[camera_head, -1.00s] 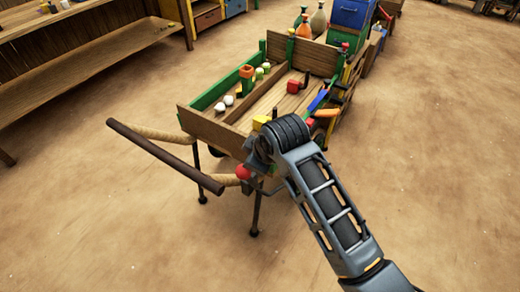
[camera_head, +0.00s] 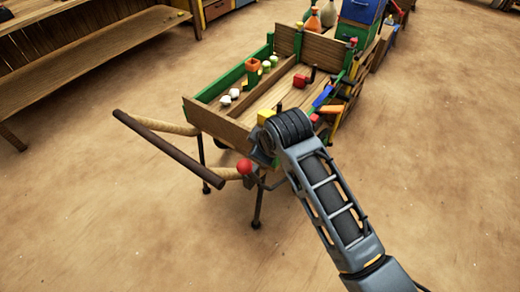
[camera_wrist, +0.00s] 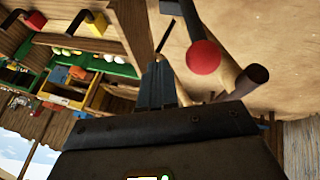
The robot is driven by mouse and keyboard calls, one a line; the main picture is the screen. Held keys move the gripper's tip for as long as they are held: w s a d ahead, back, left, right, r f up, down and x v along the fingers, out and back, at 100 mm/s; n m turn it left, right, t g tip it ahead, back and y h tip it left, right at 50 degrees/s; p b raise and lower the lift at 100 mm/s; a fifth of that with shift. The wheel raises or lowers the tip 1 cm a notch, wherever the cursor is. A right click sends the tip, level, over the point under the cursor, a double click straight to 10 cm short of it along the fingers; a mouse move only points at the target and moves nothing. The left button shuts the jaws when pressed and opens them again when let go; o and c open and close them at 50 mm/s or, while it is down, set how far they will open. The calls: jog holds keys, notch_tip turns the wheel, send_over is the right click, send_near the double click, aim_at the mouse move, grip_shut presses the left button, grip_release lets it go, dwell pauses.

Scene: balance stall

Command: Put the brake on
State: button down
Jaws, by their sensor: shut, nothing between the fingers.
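A cart with a wooden tray (camera_head: 195,115) stands on dark legs, with a handle (camera_head: 165,150) at its left end. A lever with a red ball knob (camera_head: 244,167) sits below the tray's near end, close to the handle's right shaft. In the wrist view the red knob (camera_wrist: 203,57) is up and to the right of my gripper (camera_wrist: 157,68). My gripper's fingers are together and empty, apart from the knob in the picture. In the head view my wrist hides the fingertips and part of the cart's near corner.
The tray holds white balls (camera_head: 230,96), a yellow block (camera_head: 265,116) and a red block (camera_head: 300,81). Blue drawers (camera_head: 360,10) stand behind it. A wooden shelf (camera_head: 95,60) is at upper left. The sandy floor is clear at left front and right.

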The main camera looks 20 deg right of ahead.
jog(key=w+d+r+v, duration=0.1)
jog(key=v, duration=0.9)
jog(key=s+f+m+t, duration=0.2)
jog(key=s+f+m, duration=0.15)
jog(key=s, duration=0.65)
jog(key=s+f+m+t, duration=0.2)
jog(key=s+f, duration=0.2)
jog(key=s, duration=0.5)
jog(key=s+d+r+m+t, duration=0.2)
jog(key=s+r, duration=0.4)
jog(key=s, duration=0.3)
jog(key=s+d+r+m+t, duration=0.1)
jog(key=s+d+r, duration=0.3)
jog(key=s, duration=0.6)
notch_tip(320, 180, up, 2)
jog(key=shift+s+r+m+t+h, duration=0.15)
jog(key=shift+s+m+t+h, duration=0.25)
jog(key=shift+t, duration=0.2)
